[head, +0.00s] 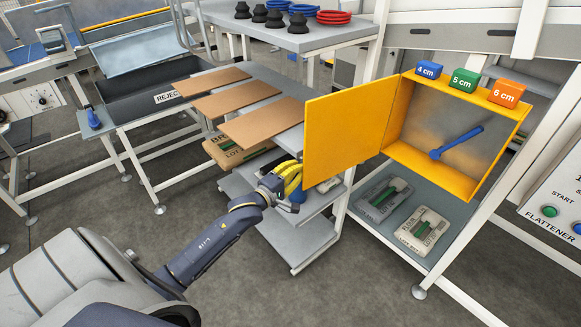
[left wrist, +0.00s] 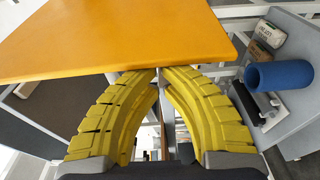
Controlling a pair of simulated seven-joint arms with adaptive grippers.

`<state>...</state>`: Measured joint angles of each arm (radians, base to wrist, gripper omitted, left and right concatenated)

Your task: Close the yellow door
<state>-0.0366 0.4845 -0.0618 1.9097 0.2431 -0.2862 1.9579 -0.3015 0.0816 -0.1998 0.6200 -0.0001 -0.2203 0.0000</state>
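The yellow door (head: 345,130) stands wide open, swung out to the left of the yellow cabinet (head: 402,115). Its flat face also fills the top of the left wrist view (left wrist: 110,40). My left gripper (head: 294,172) is just left of the door's lower left corner. In the left wrist view its yellow fingers (left wrist: 158,72) curve together and their tips meet at the door's lower edge, with nothing seen between them. I cannot tell whether they touch the door. My right gripper is in neither view.
A blue tool (head: 455,143) lies inside the cabinet; blue, green (head: 464,80) and orange blocks sit on top. Bags (head: 422,230) lie on the shelf below. Cardboard sheets (head: 235,97) overhang the shelf rack at the left.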

